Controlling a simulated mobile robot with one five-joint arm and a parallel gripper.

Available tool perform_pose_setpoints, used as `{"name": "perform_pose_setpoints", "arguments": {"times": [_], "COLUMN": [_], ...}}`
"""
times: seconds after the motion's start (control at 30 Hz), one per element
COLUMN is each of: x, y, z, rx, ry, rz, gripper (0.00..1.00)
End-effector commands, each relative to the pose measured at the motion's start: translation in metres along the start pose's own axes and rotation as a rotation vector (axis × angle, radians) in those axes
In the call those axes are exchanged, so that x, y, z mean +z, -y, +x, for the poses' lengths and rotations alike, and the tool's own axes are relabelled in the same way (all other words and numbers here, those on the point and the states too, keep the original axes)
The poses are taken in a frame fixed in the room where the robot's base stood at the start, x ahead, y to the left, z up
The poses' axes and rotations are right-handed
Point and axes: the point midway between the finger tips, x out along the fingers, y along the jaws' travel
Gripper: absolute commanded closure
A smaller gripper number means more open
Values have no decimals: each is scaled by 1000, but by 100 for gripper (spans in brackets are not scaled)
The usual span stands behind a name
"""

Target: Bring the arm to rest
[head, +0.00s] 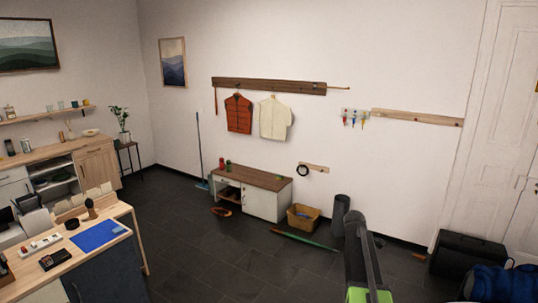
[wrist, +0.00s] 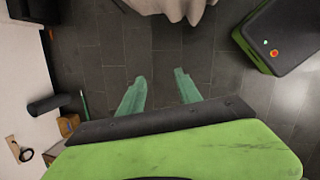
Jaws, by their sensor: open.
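My gripper (wrist: 158,90) shows in the wrist view as two pale green fingers. Nothing is held. The fingers cannot be made out in the head view. There my arm, a dark link above a green part, rises from the bottom edge right of centre, standing in front of the floor and the wall base.
A low shoe bench (head: 265,204), a yellow-brown basket (head: 303,217) and a dark bin (head: 340,213) stand along the wall. A green stick (head: 305,241) lies on the floor. A wooden desk (head: 125,211) is at left, a black case (head: 470,258) at right. The middle floor is open.

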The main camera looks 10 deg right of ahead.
Motion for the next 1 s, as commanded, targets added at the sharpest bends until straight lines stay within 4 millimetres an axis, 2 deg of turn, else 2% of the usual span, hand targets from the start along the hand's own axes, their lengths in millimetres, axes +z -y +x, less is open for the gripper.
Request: {"name": "perform_pose_setpoints", "arguments": {"times": [0.03, 0.1, 0.17, 0.2, 0.27, 0.3, 0.37, 0.4, 0.43, 0.5, 0.6, 0.77, 1.0], "x": [-43, -96, -137, -162, -195, -214, -237, -248, -252, -245, -241, -243, -243], "y": [26, 58, 90, 113, 149, 175, 216, 245, 266, 293, 309, 308, 308], "z": [4, -2, -6, -8, -12, -15, -18, -20, -22, -29, -31, -32, -31], "rx": [7, 9, 5, -1, -14, -26, -54, -80, -103, -162, -223, -257, -258], "ry": [-20, -52, -78, -97, -124, -140, -163, -177, -185, -187, -175, -149, -146], "rz": [-17, -14, 1, 21, 62, 100, 175, 248, 320, 519, 753, 948, 972], "gripper": [59, 59, 59, 59, 59, 59, 59, 59, 59, 59, 59, 59, 59]}}
